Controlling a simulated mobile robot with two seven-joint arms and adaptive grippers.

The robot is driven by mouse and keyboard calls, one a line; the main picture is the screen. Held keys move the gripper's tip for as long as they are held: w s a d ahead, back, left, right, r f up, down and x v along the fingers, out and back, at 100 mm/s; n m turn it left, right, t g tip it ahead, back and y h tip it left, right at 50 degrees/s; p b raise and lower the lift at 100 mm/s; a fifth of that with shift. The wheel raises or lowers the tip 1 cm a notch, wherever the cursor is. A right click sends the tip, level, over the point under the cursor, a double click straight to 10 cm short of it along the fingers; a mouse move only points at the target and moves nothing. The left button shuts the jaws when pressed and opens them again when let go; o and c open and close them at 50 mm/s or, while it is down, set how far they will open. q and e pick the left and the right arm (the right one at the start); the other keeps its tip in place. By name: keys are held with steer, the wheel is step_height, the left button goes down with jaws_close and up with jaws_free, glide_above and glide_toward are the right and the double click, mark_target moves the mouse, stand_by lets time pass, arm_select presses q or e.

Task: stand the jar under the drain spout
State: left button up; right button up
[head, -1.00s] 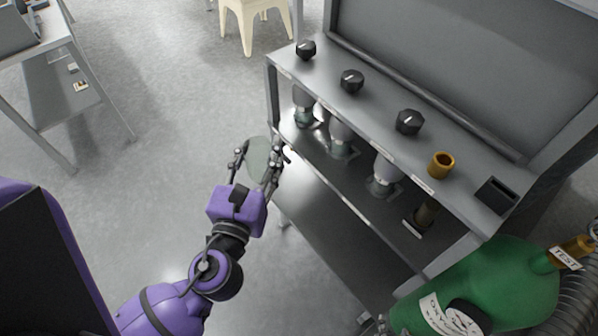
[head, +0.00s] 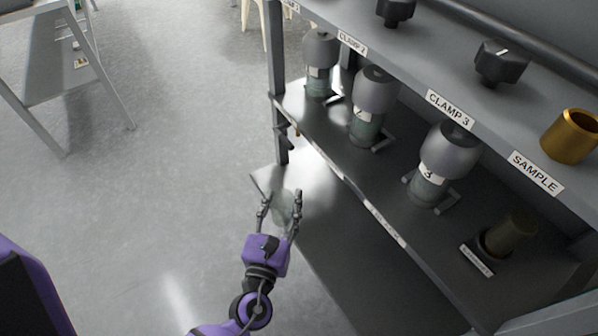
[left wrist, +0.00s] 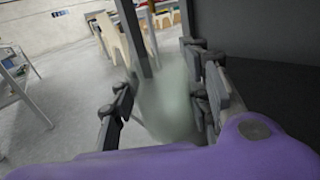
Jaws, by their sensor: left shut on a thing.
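The jar (head: 283,209) is pale, greenish and see-through. My left gripper (head: 281,199) is shut around its sides, with a finger on each side. The jar also shows, faint and blurred, between the fingers in the left wrist view (left wrist: 168,105). In the head view it overlaps the near left corner of the rack's lower shelf (head: 330,235); I cannot tell its height above that shelf. A small dark and brass fitting (head: 288,137), perhaps the drain spout, sits at the left end of the upper deck, above and beyond the jar. My right gripper is out of view.
The rack's deck (head: 325,150) holds several clamped bottles, such as one marked 3 (head: 432,172), and a dark cylinder (head: 507,237). A grey post (head: 277,90) stands at its left end. A brass cup (head: 571,136) sits on top. Open floor lies left.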

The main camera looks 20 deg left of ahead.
mark_target(286, 203)
arm_select(q)
steer(key=w+f, duration=0.1)
steer(key=w, duration=0.4)
steer(key=w+a+f+b, duration=0.1)
steer(key=w, duration=0.5)
steer(key=w+a+f, duration=0.1)
steer(key=w, duration=0.4)
steer(key=shift+w+b, duration=0.3)
steer(key=shift+w, duration=0.05)
steer(key=shift+f, duration=0.2)
steer(key=shift+r, duration=0.1)
steer(key=shift+f+b, duration=0.3)
steer(key=o, duration=1.1)
steer(key=shift+c, duration=0.2)
steer(key=shift+r, duration=0.1)
steer(key=shift+s+r+p, duration=0.15)
steer(key=shift+r+p, duration=0.1)
steer(key=shift+p, duration=0.1)
steer(key=s, duration=0.7)
steer(key=s+d, duration=0.1)
steer(key=s, duration=0.2)
steer(key=shift+s+d+f, duration=0.1)
steer(key=shift+s, duration=0.3)
steer(key=shift+s+d, duration=0.1)
steer(key=shift+s, duration=0.35)
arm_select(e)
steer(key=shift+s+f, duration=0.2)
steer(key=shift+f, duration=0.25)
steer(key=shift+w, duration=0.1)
